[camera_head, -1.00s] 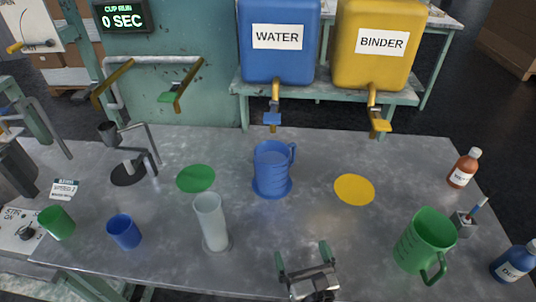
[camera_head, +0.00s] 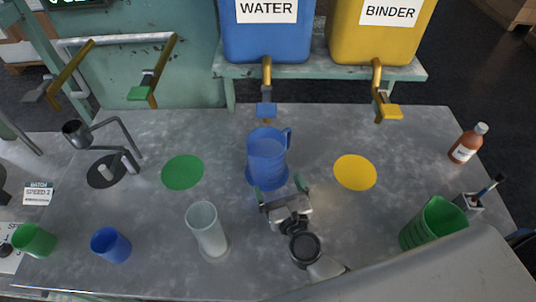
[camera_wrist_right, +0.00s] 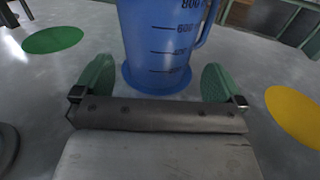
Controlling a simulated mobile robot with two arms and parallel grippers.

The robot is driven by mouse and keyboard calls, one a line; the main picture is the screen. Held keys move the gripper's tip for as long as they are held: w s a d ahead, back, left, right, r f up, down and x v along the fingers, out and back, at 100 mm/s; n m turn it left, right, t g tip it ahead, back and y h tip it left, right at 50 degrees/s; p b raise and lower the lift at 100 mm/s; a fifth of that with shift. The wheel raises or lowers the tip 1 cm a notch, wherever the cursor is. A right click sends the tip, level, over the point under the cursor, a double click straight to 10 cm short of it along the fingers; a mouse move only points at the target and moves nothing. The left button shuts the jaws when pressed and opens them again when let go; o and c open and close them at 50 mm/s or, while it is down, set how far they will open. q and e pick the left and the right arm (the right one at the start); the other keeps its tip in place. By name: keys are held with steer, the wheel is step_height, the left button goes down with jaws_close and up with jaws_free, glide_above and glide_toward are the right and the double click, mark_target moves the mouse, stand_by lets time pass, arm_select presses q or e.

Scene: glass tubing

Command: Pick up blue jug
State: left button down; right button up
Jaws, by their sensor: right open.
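The blue jug (camera_head: 267,155) stands upright on a round blue mat (camera_head: 281,180) in the middle of the table, its handle on the right side. In the right wrist view the jug (camera_wrist_right: 165,45) fills the upper middle, with measuring marks on its wall. My right gripper (camera_head: 279,192) is open just in front of the jug. In the right wrist view its green fingers (camera_wrist_right: 158,80) are spread to the left and right of the jug's lower part. The jug appears just beyond the fingertips. My left gripper is not in view.
A clear cylinder (camera_head: 207,231) stands front left of the jug. A green jug (camera_head: 432,224) stands at the right, partly hidden by my arm. Green (camera_head: 182,172) and yellow (camera_head: 354,172) discs lie either side. A blue tap (camera_head: 266,109) hangs behind the jug.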

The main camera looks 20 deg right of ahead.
mark_target(273, 171)
steer(key=w, duration=0.1)
steer(key=w+p, duration=0.1)
steer(key=w, duration=0.3)
steer(key=shift+r+p, duration=0.3)
steer(key=shift+p, duration=0.05)
steer(key=shift+w+f, duration=0.15)
steer(key=shift+w, duration=0.3)
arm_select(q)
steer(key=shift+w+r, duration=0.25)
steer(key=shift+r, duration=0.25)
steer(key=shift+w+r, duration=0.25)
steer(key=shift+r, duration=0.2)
arm_select(e)
steer(key=c, duration=0.7)
